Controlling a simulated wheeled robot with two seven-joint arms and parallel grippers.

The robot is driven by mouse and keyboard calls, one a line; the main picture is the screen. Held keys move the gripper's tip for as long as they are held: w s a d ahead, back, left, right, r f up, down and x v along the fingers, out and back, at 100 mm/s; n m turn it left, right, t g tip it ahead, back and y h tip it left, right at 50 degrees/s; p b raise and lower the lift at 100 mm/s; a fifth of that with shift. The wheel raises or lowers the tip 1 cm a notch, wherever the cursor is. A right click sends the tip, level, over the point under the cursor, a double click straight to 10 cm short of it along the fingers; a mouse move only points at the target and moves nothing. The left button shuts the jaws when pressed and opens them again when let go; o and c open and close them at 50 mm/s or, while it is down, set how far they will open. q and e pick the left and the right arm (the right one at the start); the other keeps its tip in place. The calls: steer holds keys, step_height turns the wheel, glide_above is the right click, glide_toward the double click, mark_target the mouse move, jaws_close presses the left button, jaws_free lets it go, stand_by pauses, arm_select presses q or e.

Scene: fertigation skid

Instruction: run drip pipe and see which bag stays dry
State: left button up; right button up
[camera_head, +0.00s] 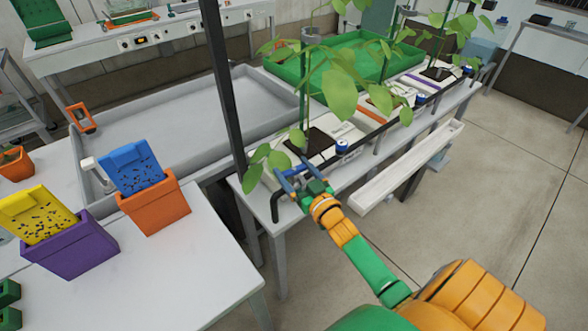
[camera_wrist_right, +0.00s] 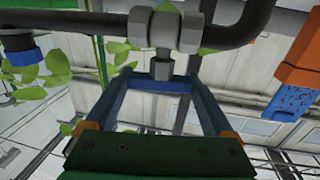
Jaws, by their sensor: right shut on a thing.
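My right gripper (camera_head: 284,184) is at the near end of the plant bench, beside a dark pipe (camera_head: 276,208). In the wrist view its fingers (camera_wrist_right: 160,84) are shut on a blue valve handle (camera_wrist_right: 158,86) under a grey valve body (camera_wrist_right: 163,30) on the dark pipe. White grow bags stand in a row on the bench: a near one (camera_head: 345,132), a middle one (camera_head: 396,98) and a far one (camera_head: 443,72). Leafy plants rise from them and partly hide them. I cannot tell whether any bag is wet. My left gripper is not in view.
A dark upright post (camera_head: 226,90) stands left of the gripper. A white gutter (camera_head: 405,168) runs along the bench's front. On the left table (camera_head: 190,270), an orange box (camera_head: 155,208) and a purple box (camera_head: 75,250) hold speckled cards. The floor at right is clear.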

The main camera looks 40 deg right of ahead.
steer(key=o, duration=1.1)
steer(key=s, duration=0.7)
steer(key=shift+a, duration=0.3)
steer(key=s+a+f+g, duration=0.2)
steer(key=s+f+g, duration=0.15)
steer(key=f, duration=0.45)
steer(key=s+a+f+g, duration=0.15)
steer(key=s+f, duration=0.25)
steer(key=f, duration=0.5)
steer(key=s+a+f+g, duration=0.1)
steer(key=s+f+g, duration=0.25)
steer(key=f, duration=0.45)
steer(key=s+a+f+n+g, duration=0.1)
steer(key=s+a+f+g, duration=0.1)
steer(key=s+f, duration=0.2)
steer(key=s+a+f+n+g, duration=0.1)
steer(key=s+f+g, duration=0.2)
steer(key=s, duration=0.7)
steer(key=s+a+f+n+g+y, duration=0.1)
steer(key=s+a+f+g, duration=0.1)
steer(key=s, duration=0.5)
steer(key=shift+s+a+f+g, duration=0.15)
steer(key=shift+f+g, duration=0.25)
steer(key=shift+f, duration=0.3)
steer(key=shift+a+f+g, duration=0.15)
steer(key=shift+f+g, duration=0.2)
steer(key=shift+f, duration=0.35)
